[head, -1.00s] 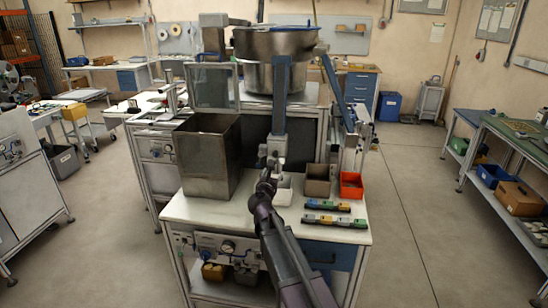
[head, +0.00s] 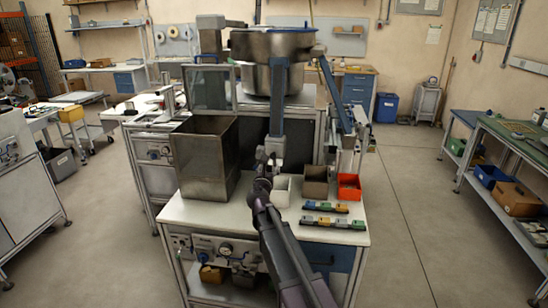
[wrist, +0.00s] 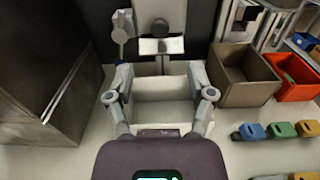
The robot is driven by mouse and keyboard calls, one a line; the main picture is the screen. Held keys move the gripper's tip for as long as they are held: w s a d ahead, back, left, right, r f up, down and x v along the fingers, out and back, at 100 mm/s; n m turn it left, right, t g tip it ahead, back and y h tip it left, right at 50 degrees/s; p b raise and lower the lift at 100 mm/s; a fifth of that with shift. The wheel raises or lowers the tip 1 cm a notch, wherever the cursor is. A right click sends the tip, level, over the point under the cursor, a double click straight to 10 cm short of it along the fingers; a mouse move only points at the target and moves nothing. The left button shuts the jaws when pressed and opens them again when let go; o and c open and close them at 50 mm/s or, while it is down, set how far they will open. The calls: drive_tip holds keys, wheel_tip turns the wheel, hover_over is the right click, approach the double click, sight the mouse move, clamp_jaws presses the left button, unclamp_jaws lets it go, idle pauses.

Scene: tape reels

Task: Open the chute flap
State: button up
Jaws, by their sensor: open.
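The blue-grey chute (head: 277,112) comes down from the bowl to just above the bench. In the wrist view its lower end (wrist: 160,14) is ahead of my gripper, with a pale flap-like plate (wrist: 161,46) across its mouth. A grey upright lever-like part (wrist: 122,28) stands just left of it; I cannot tell how it joins the chute. My gripper (wrist: 160,74) is open and empty, its fingers spread on either side of the white bin below. In the head view my gripper (head: 268,164) is just below the chute end, and hides part of it.
A white bin (head: 281,190), a brown bin (head: 315,182) and an orange bin (head: 349,187) stand in a row. A tall metal box (head: 208,160) stands at left. Several coloured blocks (head: 326,222) lie in front. The bench front (head: 220,212) is mostly clear.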

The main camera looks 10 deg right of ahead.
sight(273, 156)
drive_tip(key=x, duration=1)
drive_tip(key=shift+w+d+f, duration=0.1)
drive_tip(key=shift+w, duration=0.1)
